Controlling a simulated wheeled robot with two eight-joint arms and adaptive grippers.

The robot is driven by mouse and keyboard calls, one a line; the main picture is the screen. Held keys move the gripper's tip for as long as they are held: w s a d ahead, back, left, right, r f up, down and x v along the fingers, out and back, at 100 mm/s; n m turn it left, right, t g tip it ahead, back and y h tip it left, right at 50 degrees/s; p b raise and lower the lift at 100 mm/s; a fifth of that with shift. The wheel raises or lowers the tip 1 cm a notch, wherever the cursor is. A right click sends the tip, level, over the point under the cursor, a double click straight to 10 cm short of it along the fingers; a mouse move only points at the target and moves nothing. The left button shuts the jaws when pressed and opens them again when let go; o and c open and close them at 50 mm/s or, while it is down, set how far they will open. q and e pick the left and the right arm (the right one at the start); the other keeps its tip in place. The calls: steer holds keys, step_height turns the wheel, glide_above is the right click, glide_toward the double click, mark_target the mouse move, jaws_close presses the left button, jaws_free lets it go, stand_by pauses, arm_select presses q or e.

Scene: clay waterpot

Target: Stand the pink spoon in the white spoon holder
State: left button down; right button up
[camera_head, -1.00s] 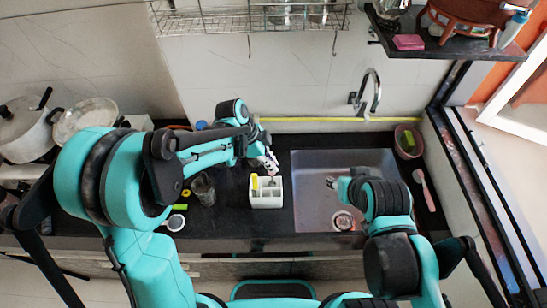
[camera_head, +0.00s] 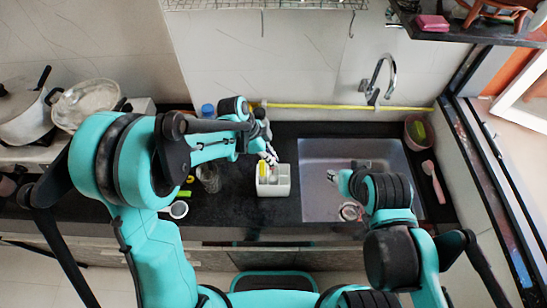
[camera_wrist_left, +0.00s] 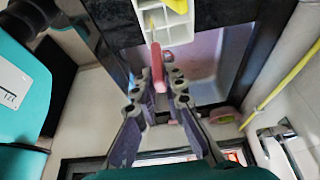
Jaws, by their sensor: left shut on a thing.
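The white spoon holder (camera_head: 274,190) stands on the dark counter left of the sink, with a yellow item (camera_head: 263,169) in it. It also shows at the top of the left wrist view (camera_wrist_left: 192,38). My left gripper (camera_head: 270,157) is just behind and above the holder in the head view. In the left wrist view the left gripper (camera_wrist_left: 158,88) is shut on the pink spoon (camera_wrist_left: 157,66), whose visible pink part reaches toward the holder's edge. I cannot tell whether its end is inside a compartment. My right gripper (camera_head: 332,176) hangs over the sink, too small to read.
The sink (camera_head: 318,205) with its faucet (camera_head: 380,80) lies right of the holder. A glass (camera_head: 209,178) stands left of it. A pink-handled brush (camera_head: 432,178) lies right of the sink, near a pink container (camera_head: 416,132). Pots (camera_head: 22,112) stand far left.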

mark_target(274, 169)
arm_select(q)
steer(key=shift+b+x, duration=0.8)
steer(key=shift+x, duration=0.4)
steer(key=shift+a+f+b, duration=0.25)
steer(key=shift+f+b, duration=0.6)
steer(key=shift+f, duration=0.15)
steer(key=shift+f+b, duration=0.65)
steer(key=shift+f, duration=0.1)
